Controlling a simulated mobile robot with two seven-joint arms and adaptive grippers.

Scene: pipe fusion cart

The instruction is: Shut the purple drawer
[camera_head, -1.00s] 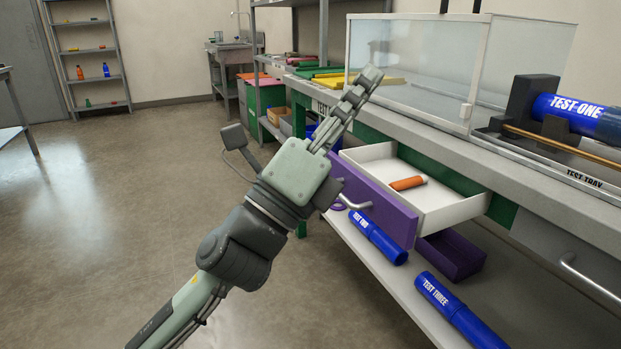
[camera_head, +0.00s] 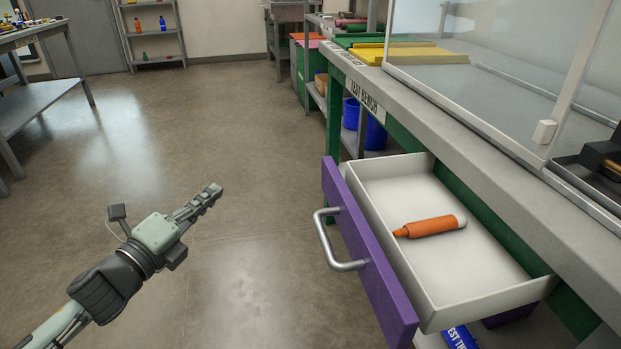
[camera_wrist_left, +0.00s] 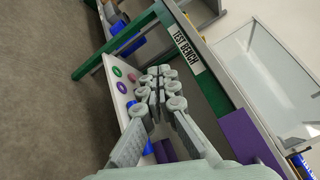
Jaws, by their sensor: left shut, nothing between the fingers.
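The purple drawer (camera_head: 357,243) stands pulled out of the bench in the head view, its white tray exposed. A silver bar handle (camera_head: 336,247) is on its purple front. An orange marker-like object (camera_head: 430,227) lies inside the tray. My left gripper (camera_head: 209,193) is shut and empty, to the left of the drawer front and apart from the handle. In the left wrist view the shut fingers (camera_wrist_left: 158,80) show in front of the bench, with part of a purple panel (camera_wrist_left: 240,134) at the right. My right gripper is in neither view.
The test bench (camera_head: 455,128) runs along the right, with a clear-walled enclosure (camera_head: 500,75) on top. Blue bins (camera_head: 365,122) stand under its far end. Open floor (camera_head: 240,130) lies left of the drawer. A table (camera_head: 35,100) stands far left.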

